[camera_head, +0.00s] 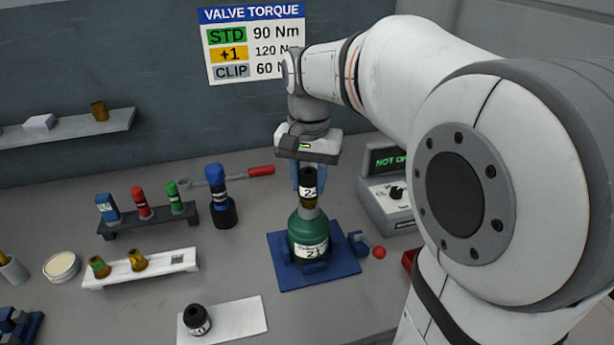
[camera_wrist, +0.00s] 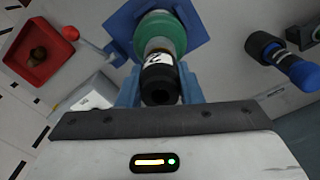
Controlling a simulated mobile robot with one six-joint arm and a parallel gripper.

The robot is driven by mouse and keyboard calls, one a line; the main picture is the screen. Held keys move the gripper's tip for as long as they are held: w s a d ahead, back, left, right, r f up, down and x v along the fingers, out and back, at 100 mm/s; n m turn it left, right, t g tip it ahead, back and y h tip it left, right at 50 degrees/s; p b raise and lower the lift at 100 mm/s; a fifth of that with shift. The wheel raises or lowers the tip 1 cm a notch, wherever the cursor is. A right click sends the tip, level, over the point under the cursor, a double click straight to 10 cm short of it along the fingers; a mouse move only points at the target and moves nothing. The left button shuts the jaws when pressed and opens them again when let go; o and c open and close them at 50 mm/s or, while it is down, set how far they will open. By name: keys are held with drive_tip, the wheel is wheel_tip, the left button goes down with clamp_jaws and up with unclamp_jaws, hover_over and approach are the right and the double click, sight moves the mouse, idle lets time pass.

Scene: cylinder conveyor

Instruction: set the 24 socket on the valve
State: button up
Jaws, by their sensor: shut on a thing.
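A black socket (camera_head: 308,175) with a white label starting with "2" is between the blue fingers of my gripper (camera_head: 309,178). My gripper is shut on it. The socket is upright, directly above the brass valve (camera_head: 309,203) on a green cylinder (camera_head: 308,228). I cannot tell whether it is seated or only touching the valve top. In the wrist view the socket (camera_wrist: 160,82) shows between the fingers, with the green cylinder (camera_wrist: 165,28) behind it. The cylinder stands in a blue clamp base (camera_head: 345,270). A second black socket (camera_head: 197,321) stands on a white mat (camera_head: 242,318).
A lever with a red ball (camera_head: 379,252) projects right of the base. A grey display box (camera_head: 385,200) stands behind it. Left are a white rack (camera_head: 160,265) with brass pieces, a dark rack (camera_head: 150,223) of coloured items, and a blue-topped tool (camera_head: 220,195). A red tray (camera_wrist: 60,68) lies nearby.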

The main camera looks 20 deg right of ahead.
drive_tip(key=shift+f+b, duration=0.35)
drive_tip(key=shift+f, duration=0.25)
drive_tip(key=o, duration=1.1)
drive_tip(key=shift+r+p, duration=2.6)
drive_tip(key=shift+r, duration=0.4)
drive_tip(key=s+f+n+t, duration=0.1)
drive_tip(key=s+f+n, duration=0.1)
drive_tip(key=s, duration=0.2)
drive_tip(key=s+f+n+t, duration=0.1)
drive_tip(key=s+f+n, duration=0.1)
drive_tip(key=s, duration=0.3)
drive_tip(key=s+f+n+t, duration=0.1)
drive_tip(key=s+f+n, duration=0.1)
drive_tip(key=s, duration=0.3)
drive_tip(key=shift+d+f, duration=0.1)
drive_tip(key=shift+f, duration=0.75)
